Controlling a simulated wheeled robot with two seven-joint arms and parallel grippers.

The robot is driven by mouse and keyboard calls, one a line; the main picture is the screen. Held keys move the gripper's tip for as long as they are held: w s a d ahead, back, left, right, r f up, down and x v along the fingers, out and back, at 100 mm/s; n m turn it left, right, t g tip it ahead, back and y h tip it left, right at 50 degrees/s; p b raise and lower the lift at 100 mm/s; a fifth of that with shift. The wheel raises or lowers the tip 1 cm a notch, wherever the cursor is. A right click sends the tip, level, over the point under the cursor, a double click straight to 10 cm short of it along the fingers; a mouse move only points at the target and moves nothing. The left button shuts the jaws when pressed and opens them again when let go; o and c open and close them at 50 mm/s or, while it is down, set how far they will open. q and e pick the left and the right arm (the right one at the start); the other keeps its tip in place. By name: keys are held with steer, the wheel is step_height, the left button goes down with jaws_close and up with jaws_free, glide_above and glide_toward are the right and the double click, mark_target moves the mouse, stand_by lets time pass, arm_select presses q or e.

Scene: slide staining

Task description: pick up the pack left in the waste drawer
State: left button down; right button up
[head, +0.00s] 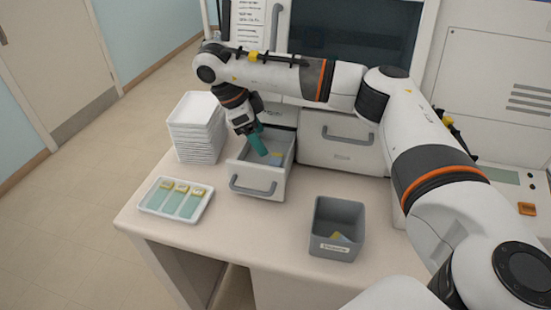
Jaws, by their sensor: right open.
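The waste drawer (258,186) is pulled open below the cabinet, in the middle of the head view. A small bluish pack (276,158) lies inside it, partly hidden. My right gripper (262,151), with teal fingers, reaches down into the drawer from above, just left of the pack. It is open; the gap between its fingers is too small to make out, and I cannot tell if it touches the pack. My left gripper is not in view.
A stack of white trays (197,128) stands left of the drawer. A white tray with several slides (176,200) lies at the front left. A grey labelled bin (337,228) with something yellow and blue inside stands at the front right. A closed drawer (342,150) is right of the open one.

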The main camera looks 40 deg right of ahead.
mark_target(275, 159)
steer(key=shift+w+d+f, duration=0.1)
steer(key=shift+d+f, duration=0.2)
steer(key=shift+f, duration=0.25)
steer(key=shift+d+f, duration=0.25)
steer(key=shift+f, duration=0.25)
steer(key=shift+s+d+f+p, duration=0.25)
steer(key=shift+d+f+p, duration=0.05)
steer(key=shift+f+p, duration=0.2)
steer(key=shift+s+d+f+p, duration=0.25)
steer(key=shift+f+p, duration=0.1)
steer(key=shift+f, duration=0.1)
steer(key=shift+x, duration=1.15)
steer(key=shift+d+f, duration=0.15)
steer(key=shift+f, duration=0.1)
steer(key=shift+w, duration=0.1)
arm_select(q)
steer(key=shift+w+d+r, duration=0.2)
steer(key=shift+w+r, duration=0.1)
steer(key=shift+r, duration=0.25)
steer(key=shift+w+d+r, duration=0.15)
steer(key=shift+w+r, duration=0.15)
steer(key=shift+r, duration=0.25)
arm_select(e)
steer(key=c, duration=1)
